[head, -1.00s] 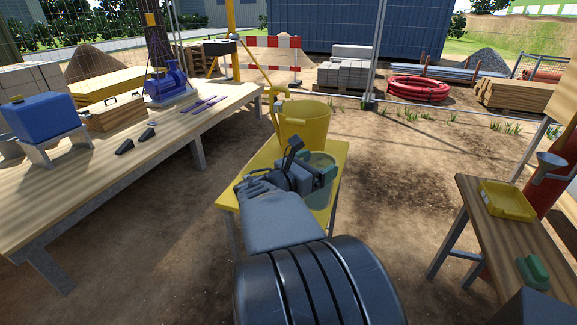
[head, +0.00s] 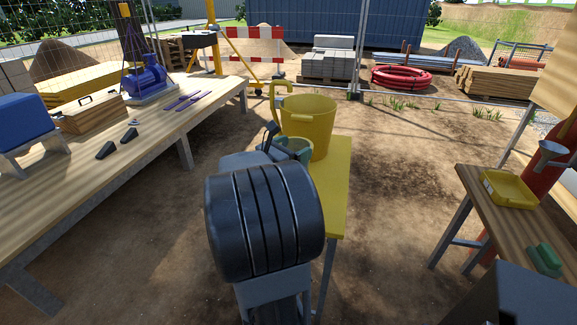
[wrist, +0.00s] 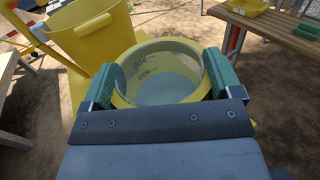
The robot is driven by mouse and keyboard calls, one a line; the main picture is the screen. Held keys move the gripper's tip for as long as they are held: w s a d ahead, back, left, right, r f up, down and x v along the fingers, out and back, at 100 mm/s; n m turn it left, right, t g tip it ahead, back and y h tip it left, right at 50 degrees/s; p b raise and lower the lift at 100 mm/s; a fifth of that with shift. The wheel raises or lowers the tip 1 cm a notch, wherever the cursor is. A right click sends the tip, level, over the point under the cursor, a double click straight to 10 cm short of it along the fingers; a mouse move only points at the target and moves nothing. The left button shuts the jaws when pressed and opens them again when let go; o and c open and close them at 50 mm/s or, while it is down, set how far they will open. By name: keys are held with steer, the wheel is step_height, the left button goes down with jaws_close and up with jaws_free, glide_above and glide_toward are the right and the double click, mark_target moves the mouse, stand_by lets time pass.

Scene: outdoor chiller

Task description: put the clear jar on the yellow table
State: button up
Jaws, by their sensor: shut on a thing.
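The clear jar (wrist: 165,88), see-through with dark markings on its wall, is held between the green pads of my gripper (wrist: 162,80) in the wrist view. In the head view only part of the jar (head: 299,148) shows, in front of the yellow bucket; my arm hides most of the gripper. The yellow table (head: 336,180) is beneath and around it, and the jar is over the table top. I cannot tell whether its base touches the table.
The yellow bucket (head: 308,125) stands on the far part of the table, close to the jar. A long wooden bench (head: 150,140) is at left. A wooden table (head: 500,225) with a yellow tray (head: 508,190) is at right. The table's near right is clear.

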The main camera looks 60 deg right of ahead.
steer(key=w+d+f, duration=0.2)
steer(key=f, duration=0.2)
steer(key=w+d+f+b, duration=0.1)
steer(key=w+d+f, duration=0.1)
steer(key=f, duration=0.3)
steer(key=shift+w+d+f, duration=0.2)
steer(key=shift+w+d, duration=0.05)
steer(key=shift+w, duration=0.05)
steer(key=shift+f+b, duration=0.15)
steer(key=shift+b, duration=0.15)
steer(key=shift+f, duration=0.1)
steer(key=o, duration=1.6)
